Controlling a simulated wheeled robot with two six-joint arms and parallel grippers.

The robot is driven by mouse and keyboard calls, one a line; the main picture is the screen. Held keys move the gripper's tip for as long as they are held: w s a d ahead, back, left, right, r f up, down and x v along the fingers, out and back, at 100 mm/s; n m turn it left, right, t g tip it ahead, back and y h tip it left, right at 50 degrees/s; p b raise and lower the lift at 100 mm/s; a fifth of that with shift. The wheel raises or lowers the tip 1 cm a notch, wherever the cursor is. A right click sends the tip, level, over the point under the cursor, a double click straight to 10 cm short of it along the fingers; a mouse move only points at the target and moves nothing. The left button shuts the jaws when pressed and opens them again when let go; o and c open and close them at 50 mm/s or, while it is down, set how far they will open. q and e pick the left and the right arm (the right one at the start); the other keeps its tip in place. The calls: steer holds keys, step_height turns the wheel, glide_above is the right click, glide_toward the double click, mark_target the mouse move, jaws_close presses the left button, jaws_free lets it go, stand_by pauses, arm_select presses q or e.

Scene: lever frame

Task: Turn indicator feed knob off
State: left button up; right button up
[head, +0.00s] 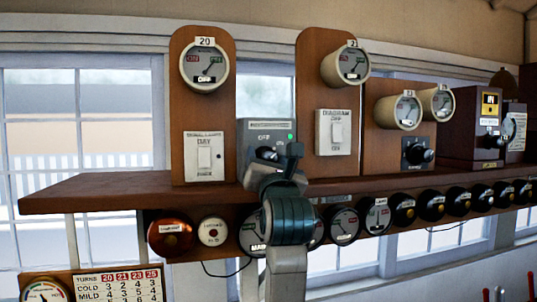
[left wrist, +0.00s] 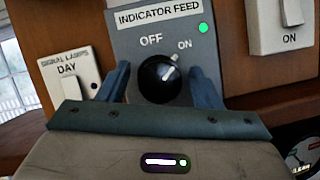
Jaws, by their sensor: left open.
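The indicator feed panel is a grey box (left wrist: 122,42) labelled "INDICATOR FEED", with OFF at upper left and ON at upper right. Its black round knob (left wrist: 158,82) has a pale pointer line aimed up and right towards ON. A green lamp (left wrist: 204,28) on the panel is lit. In the head view the grey box (head: 254,131) stands on the shelf, its lower part partly hidden by my gripper. My left gripper (left wrist: 161,76) is open, with one blue-grey finger on each side of the knob and gaps visible. My right gripper is in neither view.
A white signal lamps switch (left wrist: 80,74) marked DAY is close on the left. Another white switch (head: 334,132) is on the right. The wooden shelf (head: 100,193) runs underneath, with a row of dials and black round fittings (head: 431,206) below it.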

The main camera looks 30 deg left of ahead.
arm_select(q)
steer(key=shift+c, duration=0.2)
steer(key=c, duration=0.9)
steer(key=shift+f+n+g+y+b, duration=0.15)
steer(key=shift+n+g+y+b, duration=0.15)
steer(key=shift+n+b, duration=0.55)
steer(key=shift+c, duration=0.2)
steer(key=n+g+y+b, duration=0.1)
steer(key=n+b, duration=0.2)
steer(key=n+g+y+b, duration=0.1)
steer(key=n+g+b, duration=0.1)
steer(key=n+b, duration=0.1)
steer(key=shift+n+y, duration=0.3)
steer(key=shift+n, duration=0.15)
steer(key=n+g+b, duration=0.1)
steer(key=n+b, duration=0.1)
steer(key=n, duration=0.1)
steer(key=shift+y, duration=0.3)
steer(key=shift+n+g+b, duration=0.5)
steer(key=shift+n+g, duration=0.3)
steer(key=shift+n, duration=0.5)
